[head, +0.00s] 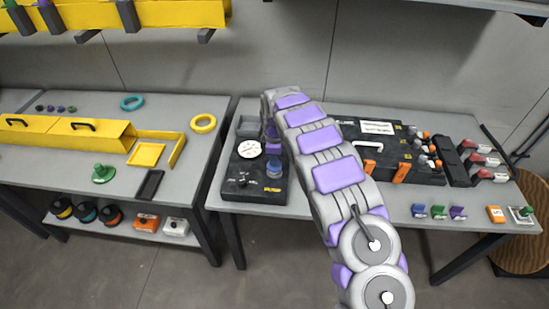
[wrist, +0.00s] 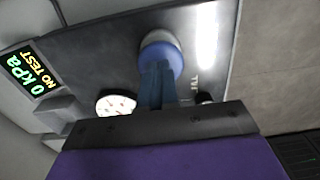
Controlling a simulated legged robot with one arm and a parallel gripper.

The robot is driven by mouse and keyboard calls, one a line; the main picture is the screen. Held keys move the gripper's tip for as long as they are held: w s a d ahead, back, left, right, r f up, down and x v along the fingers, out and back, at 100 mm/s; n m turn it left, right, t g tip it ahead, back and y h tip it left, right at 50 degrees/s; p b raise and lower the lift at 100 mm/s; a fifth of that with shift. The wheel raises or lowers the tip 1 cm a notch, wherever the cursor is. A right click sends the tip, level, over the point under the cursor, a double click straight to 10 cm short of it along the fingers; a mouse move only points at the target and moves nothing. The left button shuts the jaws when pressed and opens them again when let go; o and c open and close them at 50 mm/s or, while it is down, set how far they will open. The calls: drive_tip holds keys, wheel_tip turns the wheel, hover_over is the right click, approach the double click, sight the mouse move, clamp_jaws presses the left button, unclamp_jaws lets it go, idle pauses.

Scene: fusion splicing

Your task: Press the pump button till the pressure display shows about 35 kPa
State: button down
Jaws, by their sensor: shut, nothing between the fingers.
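The black pump panel (head: 254,191) lies on the right-hand table, left of my arm. It carries a round blue pump button (head: 273,167), which also shows in the wrist view (wrist: 163,46) on a pale base. My gripper (wrist: 158,66) is shut and empty, its fingertips overlapping the blue button in the wrist view. I cannot tell whether they touch it. The pressure display (wrist: 32,68) at the left of the wrist view reads 0 kPa and NO TEST. A white round dial (wrist: 116,104) sits beside the fingers; it also shows in the head view (head: 249,148).
A black case (head: 370,155) with orange latches stands right of my arm on the same table. Small coloured blocks (head: 438,212) lie near that table's front edge. The left table holds a yellow box (head: 60,133), a yellow tray (head: 147,155) and rings (head: 203,123).

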drive_tip(key=shift+f, duration=0.1)
drive_tip(key=shift+s+f+p, duration=0.1)
drive_tip(key=shift+f+p, duration=0.55)
drive_tip(key=shift+f, duration=0.7)
drive_tip(key=shift+s, duration=0.1)
drive_tip(key=shift+a+r+p, duration=0.1)
drive_tip(key=shift+r+p, duration=0.2)
drive_tip(key=shift+r, duration=0.1)
drive_tip(key=r, duration=0.3)
drive_tip(key=r+p, duration=0.1)
drive_tip(key=r, duration=0.1)
drive_tip(key=d+r+p, duration=0.1)
drive_tip(key=r, duration=0.2)
drive_tip(key=shift+w+d+r, duration=0.1)
drive_tip(key=shift+w+r, duration=0.15)
drive_tip(key=shift+r, duration=0.05)
drive_tip(key=shift+a+r+p, duration=0.15)
drive_tip(key=shift+r+p, duration=0.15)
drive_tip(key=shift+r, duration=0.95)
drive_tip(key=shift+a+r+p, duration=0.15)
drive_tip(key=shift+r+p, duration=0.15)
drive_tip(key=shift+r, duration=0.95)
